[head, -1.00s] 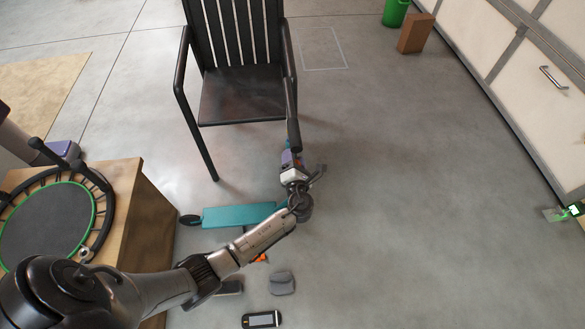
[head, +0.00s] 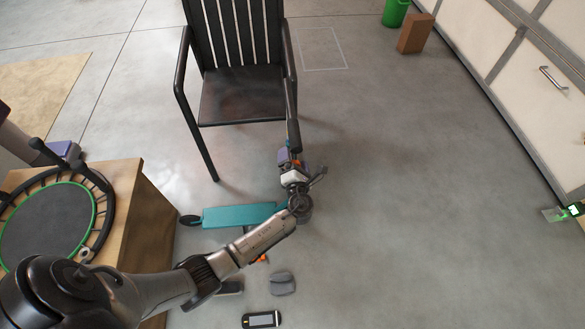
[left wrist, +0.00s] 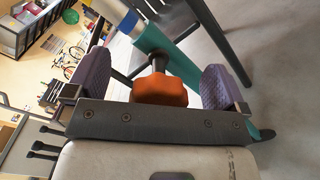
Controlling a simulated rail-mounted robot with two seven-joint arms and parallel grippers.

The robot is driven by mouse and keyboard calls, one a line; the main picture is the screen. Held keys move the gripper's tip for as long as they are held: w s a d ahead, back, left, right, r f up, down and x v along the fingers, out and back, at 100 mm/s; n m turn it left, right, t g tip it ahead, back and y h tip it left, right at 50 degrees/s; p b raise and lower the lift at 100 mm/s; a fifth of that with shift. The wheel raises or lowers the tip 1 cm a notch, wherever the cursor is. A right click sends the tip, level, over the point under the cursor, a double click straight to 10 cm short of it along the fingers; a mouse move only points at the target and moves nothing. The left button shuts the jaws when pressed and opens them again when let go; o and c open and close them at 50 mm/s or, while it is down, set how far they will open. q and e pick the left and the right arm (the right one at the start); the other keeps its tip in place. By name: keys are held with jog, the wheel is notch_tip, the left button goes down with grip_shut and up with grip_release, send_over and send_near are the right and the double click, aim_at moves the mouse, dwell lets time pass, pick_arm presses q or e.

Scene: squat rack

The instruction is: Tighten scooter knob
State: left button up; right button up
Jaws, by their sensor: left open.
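The scooter's teal deck (head: 238,215) lies low on the floor, partly hidden by my left arm. In the left wrist view its teal tube (left wrist: 165,50) runs diagonally behind the fingers. An orange knob (left wrist: 158,91) on a dark stem sits between the two purple pads of my left gripper (left wrist: 156,84). The jaws are open, with a visible gap on each side of the knob. In the head view my left gripper (head: 292,160) is in front of the black chair, and the knob is hard to make out there. My right gripper is not in view.
The black chair (head: 240,95) stands just beyond the gripper, one armrest close to it. A wooden box (head: 150,215) bears a small trampoline (head: 45,225) at left. A grey object (head: 282,283) and a dark handheld device (head: 262,320) lie nearby.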

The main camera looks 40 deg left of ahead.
pick_arm(q)
jog(key=shift+s+d+r+p, duration=0.2)
jog(key=shift+s+d+p, duration=0.1)
jog(key=shift+d, duration=0.05)
jog(key=p+v, duration=0.1)
jog(key=v, duration=0.2)
jog(key=p+v, duration=0.2)
jog(key=shift+s+d+f, duration=0.2)
jog(key=shift+s+d, duration=0.05)
jog(key=shift+s, duration=0.05)
